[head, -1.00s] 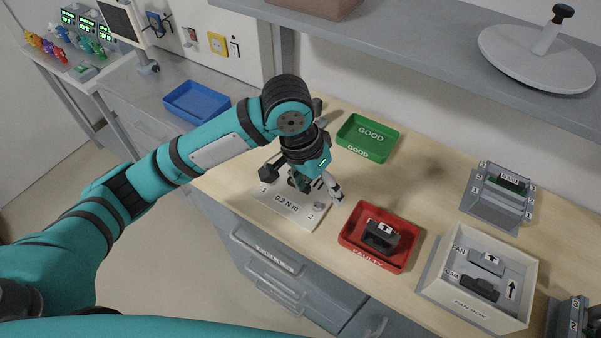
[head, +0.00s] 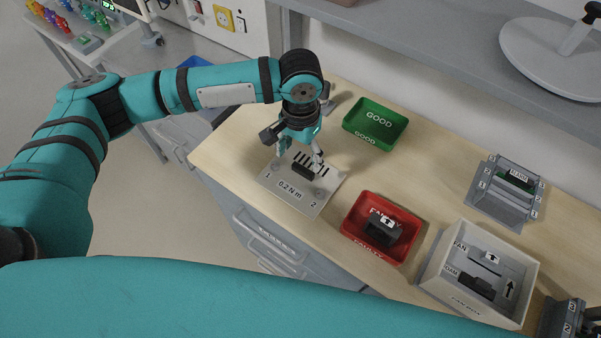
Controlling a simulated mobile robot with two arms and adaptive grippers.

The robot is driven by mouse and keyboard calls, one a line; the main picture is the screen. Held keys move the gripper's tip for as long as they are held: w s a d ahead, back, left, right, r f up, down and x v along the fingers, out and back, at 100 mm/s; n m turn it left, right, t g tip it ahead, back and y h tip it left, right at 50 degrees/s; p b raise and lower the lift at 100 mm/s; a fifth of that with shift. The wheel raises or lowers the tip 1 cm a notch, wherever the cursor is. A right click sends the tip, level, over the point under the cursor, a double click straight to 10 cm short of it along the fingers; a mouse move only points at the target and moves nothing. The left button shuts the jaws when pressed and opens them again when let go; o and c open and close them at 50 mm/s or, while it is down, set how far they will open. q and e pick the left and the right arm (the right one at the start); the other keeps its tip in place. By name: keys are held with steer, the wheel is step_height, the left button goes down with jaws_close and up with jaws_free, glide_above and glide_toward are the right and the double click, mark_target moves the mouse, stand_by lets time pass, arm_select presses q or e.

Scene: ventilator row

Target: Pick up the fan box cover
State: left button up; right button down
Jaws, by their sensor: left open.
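A flat light grey plate (head: 292,198) lies on the wooden bench, marked "0.2 N m", 1 and 2. It has dark slots and a small dark block (head: 303,172) on top, and looks like the fan box cover. My left gripper (head: 300,158) is over the plate's back part, pointing down, open, with its fingers to either side of the slotted area near the block. I cannot tell whether the fingers touch anything. The right gripper is out of view.
A red tray (head: 347,228) marked "FAULTY" holds a dark part (head: 382,229). A green "GOOD" tray (head: 365,137) is empty. An open grey box (head: 432,262) with labelled parts stands at right, before a grey device (head: 505,190). A shelf (head: 440,60) overhangs the back.

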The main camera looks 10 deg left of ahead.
mark_target(301, 171)
arm_select(q)
steer(key=shift+f, duration=0.95)
step_height(301, 171, down, 4)
steer(key=shift+s+d+r+p, duration=0.15)
steer(key=shift+r+p, duration=0.05)
steer(key=shift+p, duration=0.65)
steer(key=shift+f, duration=0.5)
steer(key=c, duration=1.1)
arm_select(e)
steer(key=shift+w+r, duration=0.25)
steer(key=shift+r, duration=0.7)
